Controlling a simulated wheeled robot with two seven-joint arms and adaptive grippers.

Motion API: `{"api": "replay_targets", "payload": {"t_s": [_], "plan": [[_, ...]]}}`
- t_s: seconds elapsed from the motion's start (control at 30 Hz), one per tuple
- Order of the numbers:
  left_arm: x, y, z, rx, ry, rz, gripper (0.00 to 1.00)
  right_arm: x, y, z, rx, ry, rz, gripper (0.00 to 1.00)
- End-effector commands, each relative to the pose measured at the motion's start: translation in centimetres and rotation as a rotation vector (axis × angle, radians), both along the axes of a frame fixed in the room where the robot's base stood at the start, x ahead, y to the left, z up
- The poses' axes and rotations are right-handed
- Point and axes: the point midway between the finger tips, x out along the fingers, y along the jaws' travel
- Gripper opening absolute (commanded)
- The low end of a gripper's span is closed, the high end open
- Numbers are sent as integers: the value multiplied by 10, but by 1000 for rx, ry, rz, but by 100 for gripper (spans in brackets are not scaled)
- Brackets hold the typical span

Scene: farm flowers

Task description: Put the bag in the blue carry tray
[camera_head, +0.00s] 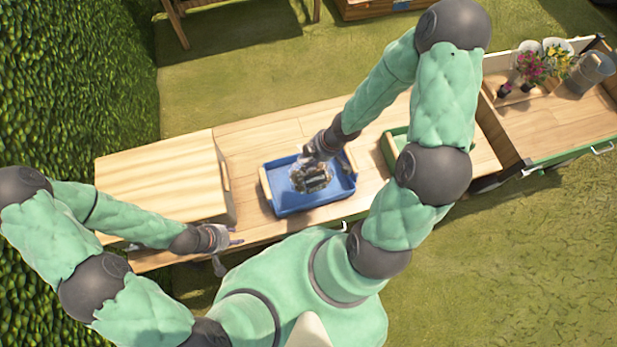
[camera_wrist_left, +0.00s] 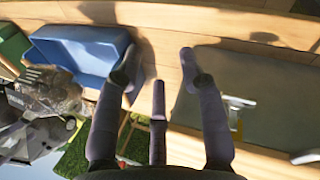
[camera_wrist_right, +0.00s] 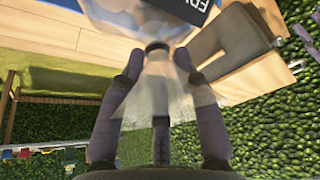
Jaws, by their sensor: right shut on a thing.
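The blue carry tray (camera_head: 283,207) sits on the wooden bench near its middle. It also shows at the upper left of the left wrist view (camera_wrist_left: 75,57). My right gripper (camera_head: 322,152) is shut on the bag (camera_head: 312,178), a clear bag with dark contents, which appears over the tray. Whether the bag touches the tray floor is unclear. In the right wrist view the clear bag (camera_wrist_right: 165,85) hangs between the fingers of my right gripper (camera_wrist_right: 158,80), with a dark label at the top. My left gripper (camera_head: 232,250) is open and empty at the bench's front edge, left of the tray.
A large wooden box (camera_head: 160,175) stands left of the tray. A green tray (camera_head: 392,145) lies to the right, partly behind my right arm. Flower pots (camera_head: 530,62) and a metal bucket (camera_head: 590,72) stand on the cart section at the far right.

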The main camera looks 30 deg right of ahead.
Motion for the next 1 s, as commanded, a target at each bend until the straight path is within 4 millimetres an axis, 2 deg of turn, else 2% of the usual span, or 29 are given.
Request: {"api": "replay_targets", "payload": {"t_s": [0.3, 0.63, 0.83, 1.0], "plan": [[0, 0, -24, 0, 0, 0, 40, -37, 16, 10, -9, -21, -13, 0], [0, 0, -42, 0, -1, 0, 40, -73, 32, 10, -14, -36, -28, 0], [0, 0, -47, 0, 0, 0, 40, -84, 37, 9, -16, -41, -31, 0], [0, 0, -47, 0, -1, 0, 40, -81, 35, 6, -16, -40, -33, 0]]}}
